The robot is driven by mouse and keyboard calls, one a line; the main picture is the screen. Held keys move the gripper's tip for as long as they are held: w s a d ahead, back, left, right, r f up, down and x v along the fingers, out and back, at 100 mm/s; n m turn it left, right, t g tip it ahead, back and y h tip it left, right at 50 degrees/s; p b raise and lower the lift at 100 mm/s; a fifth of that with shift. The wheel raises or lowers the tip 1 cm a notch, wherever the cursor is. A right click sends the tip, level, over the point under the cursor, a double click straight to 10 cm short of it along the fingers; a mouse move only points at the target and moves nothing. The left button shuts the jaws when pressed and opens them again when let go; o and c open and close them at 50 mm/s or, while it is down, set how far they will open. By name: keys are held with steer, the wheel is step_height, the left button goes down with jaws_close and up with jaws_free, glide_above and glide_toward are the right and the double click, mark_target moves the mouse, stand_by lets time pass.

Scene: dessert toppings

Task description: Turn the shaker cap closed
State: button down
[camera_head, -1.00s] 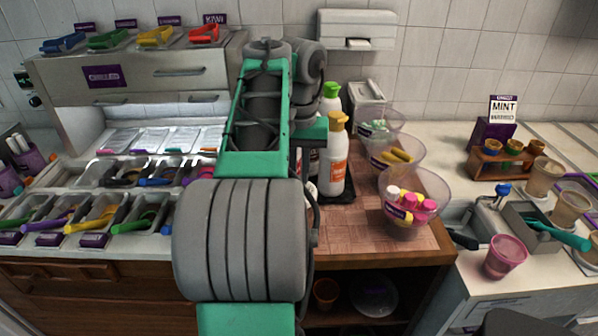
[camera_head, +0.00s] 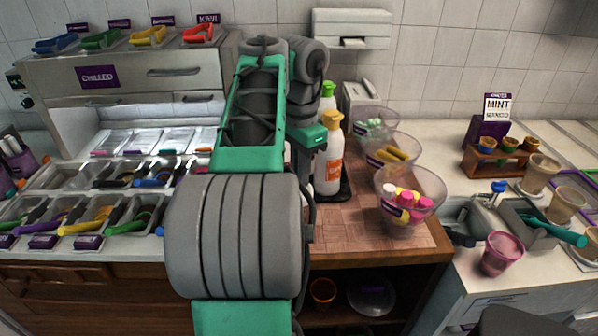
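Two bottles stand close together on a dark tray (camera_head: 345,185) behind and right of my arm. One is white with an orange label and a yellow cap, a bottle (camera_head: 329,165) that stands upright. The other has a green cap, a bottle (camera_head: 328,100) partly hidden behind it. I cannot tell for sure whether either is the shaker. My gripper's fingertips are hidden by my own green and grey arm, so its opening and any contact do not show. A green part of my arm's end is next to the yellow cap.
Clear bowls (camera_head: 409,202) with colourful contents line the wooden counter's right side. Topping bins (camera_head: 110,205) fill the left. A patch of wooden counter (camera_head: 350,230) in front is free.

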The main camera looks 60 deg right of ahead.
steer(key=m, duration=0.6)
steer(key=shift+s+a+m, duration=0.3)
stand_by(0.4)
steer(key=c, duration=1.5)
jaws_free()
step_height(320, 180, up, 8)
steer(key=p, duration=0.7)
steer(key=shift+f, duration=0.1)
